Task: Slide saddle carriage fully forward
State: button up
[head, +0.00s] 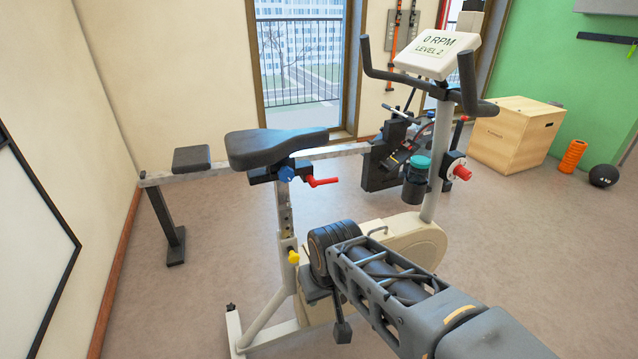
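The black saddle (272,149) of the exercise bike sits on top of a dark carriage (262,176), on the grey seat post (286,212). A blue knob (286,174) is on the carriage's near side. A red lever (322,181) sticks out to the right below the saddle's nose. The nose points right, toward the handlebar (425,85), with a wide gap between them. My arm comes in from the lower right, below and to the right of the saddle. I cannot make out my gripper's fingers, and nothing of mine touches the saddle.
A yellow knob (293,257) is on the lower post. The console (438,55) reads 0 RPM, LEVEL 2. A red knob (461,172) is on the handlebar column. A rowing machine rail and its seat (192,159) stand behind. A wooden box (515,135) is at right. Floor is clear at left.

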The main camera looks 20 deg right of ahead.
aim_at(272, 169)
jog(key=u, duration=0.5)
jog(key=k, duration=1.2)
jog(key=z, duration=0.1)
jog(key=i, duration=0.45)
jog(key=z, duration=0.75)
jog(key=i, duration=1.05)
jog(key=u, duration=0.3)
